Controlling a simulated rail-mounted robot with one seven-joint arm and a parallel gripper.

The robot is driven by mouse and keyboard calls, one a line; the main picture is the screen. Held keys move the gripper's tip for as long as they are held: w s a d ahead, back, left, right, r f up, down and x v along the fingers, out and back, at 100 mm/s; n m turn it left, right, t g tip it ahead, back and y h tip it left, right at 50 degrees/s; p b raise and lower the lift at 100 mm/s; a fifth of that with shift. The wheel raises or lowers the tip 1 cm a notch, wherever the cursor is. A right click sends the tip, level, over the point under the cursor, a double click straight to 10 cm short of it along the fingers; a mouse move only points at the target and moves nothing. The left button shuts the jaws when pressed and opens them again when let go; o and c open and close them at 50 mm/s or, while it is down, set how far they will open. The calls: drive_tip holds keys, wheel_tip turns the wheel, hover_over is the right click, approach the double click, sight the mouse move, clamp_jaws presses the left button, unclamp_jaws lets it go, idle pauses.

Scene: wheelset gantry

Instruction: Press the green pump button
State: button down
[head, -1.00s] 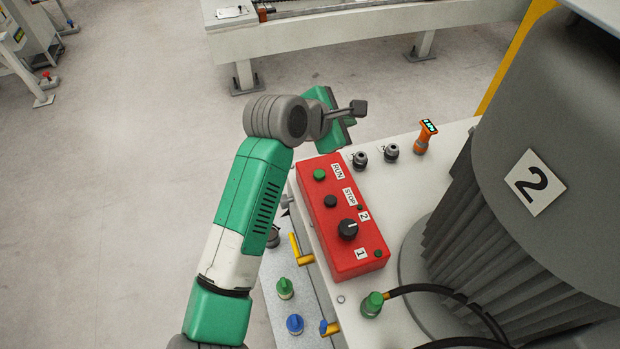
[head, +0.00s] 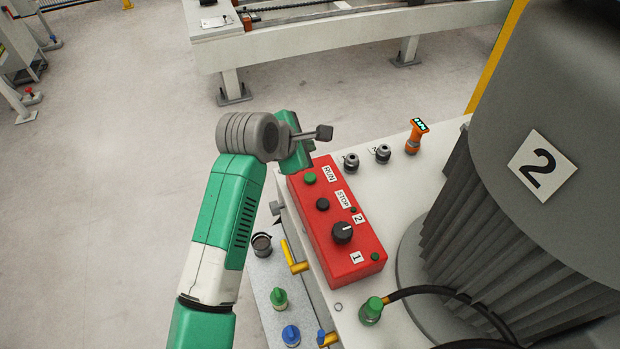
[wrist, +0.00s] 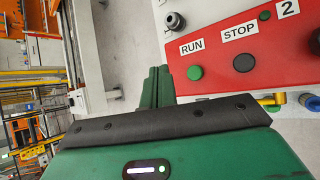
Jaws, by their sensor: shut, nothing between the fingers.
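The green button (head: 310,178) sits at the RUN label on the sloped top of the red control box (head: 345,262). In the wrist view the green button (wrist: 194,73) shows uncovered, just right of my fingertips. My gripper (wrist: 159,70) is shut and empty, its green fingers side by side. In the head view my gripper's green body is just above the far end of the box, and its fingertips are hard to make out. The fingertips appear apart from the button; their height above it is unclear.
A black STOP button (head: 323,204) and a dark selector knob (head: 342,233) share the box. Dark fittings (head: 351,163) and an orange sensor (head: 416,136) stand behind it. A large grey motor (head: 540,90) blocks the right. Open floor lies left.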

drive_tip(key=b, duration=0.4)
hover_over(307, 179)
wheel_tip(307, 179, down, 5)
drive_tip(key=shift+s+r, duration=0.1)
drive_tip(key=shift+r, duration=0.05)
drive_tip(key=shift+f, duration=1.2)
drive_tip(key=shift+f, duration=0.1)
idle(0.4)
drive_tip(key=shift+f, duration=0.3)
drive_tip(key=shift+f, duration=0.5)
idle(0.7)
drive_tip(key=shift+r+p, duration=0.9)
